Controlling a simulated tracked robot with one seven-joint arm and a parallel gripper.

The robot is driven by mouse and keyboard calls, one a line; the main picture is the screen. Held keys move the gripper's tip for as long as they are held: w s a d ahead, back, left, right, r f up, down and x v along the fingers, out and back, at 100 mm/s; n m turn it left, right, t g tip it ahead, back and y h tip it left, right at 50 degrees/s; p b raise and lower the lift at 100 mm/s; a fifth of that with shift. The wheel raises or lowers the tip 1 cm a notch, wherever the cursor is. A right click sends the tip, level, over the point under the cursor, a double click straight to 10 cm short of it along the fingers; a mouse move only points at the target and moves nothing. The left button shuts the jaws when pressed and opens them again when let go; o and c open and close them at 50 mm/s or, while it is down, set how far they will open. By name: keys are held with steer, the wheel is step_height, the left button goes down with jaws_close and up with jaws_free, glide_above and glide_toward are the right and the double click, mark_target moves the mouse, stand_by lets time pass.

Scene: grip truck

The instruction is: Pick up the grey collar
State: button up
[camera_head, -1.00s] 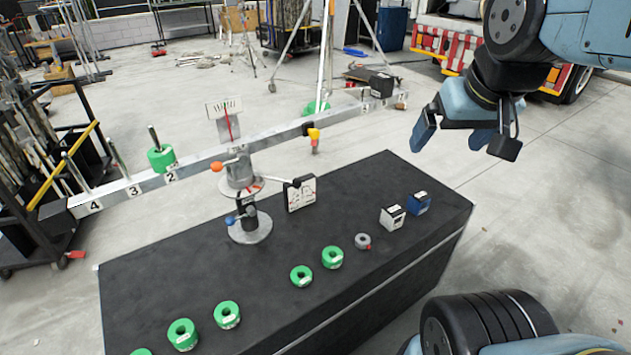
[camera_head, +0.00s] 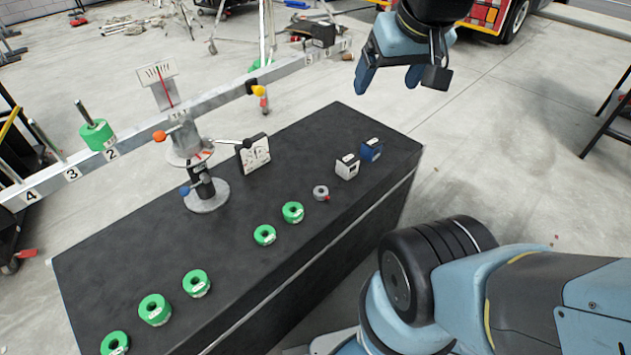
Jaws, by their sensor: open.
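The grey collar (camera_head: 321,193) is a small grey ring lying on the black bench top (camera_head: 240,220). My gripper (camera_head: 390,78) is at the upper right of the picture, above and beyond the bench's far right corner. Its blue fingers are apart, point downward and hold nothing. It is well away from the collar. Nothing hides the collar.
Several green rings (camera_head: 293,212) lie along the bench's front. A white block (camera_head: 347,167) and a blue block (camera_head: 372,150) stand right of the collar. A balance with a long numbered beam (camera_head: 140,136) and a dial card (camera_head: 254,154) stand behind.

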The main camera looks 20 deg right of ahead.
steer(key=shift+n+g, duration=0.4)
steer(key=shift+g, duration=0.1)
steer(key=w+f, duration=0.1)
steer(key=w, duration=0.1)
steer(key=w+f, duration=0.2)
steer(key=w, duration=0.1)
steer(key=w+f, duration=0.1)
steer(key=w, duration=0.1)
steer(key=shift+w+a+f, duration=0.1)
steer(key=shift+w+f, duration=0.05)
steer(key=shift+f, duration=0.15)
steer(key=shift+c, duration=0.2)
steer(key=n+g, duration=0.3)
glide_above(321, 188)
steer(key=s, duration=0.3)
step_height(321, 188, down, 29)
steer(key=shift+w+a+f, duration=0.1)
steer(key=shift+w+f, duration=0.2)
steer(key=shift+f, duration=2.15)
steer(key=shift+w+d+f, duration=0.1)
steer(key=shift+w+f, duration=0.15)
steer(key=shift+f, duration=2.15)
steer(key=shift+w+a+f, duration=0.1)
steer(key=shift+w+f, duration=0.2)
steer(key=shift+f, duration=2.15)
steer(key=shift+c, duration=0.3)
steer(key=c, duration=1.3)
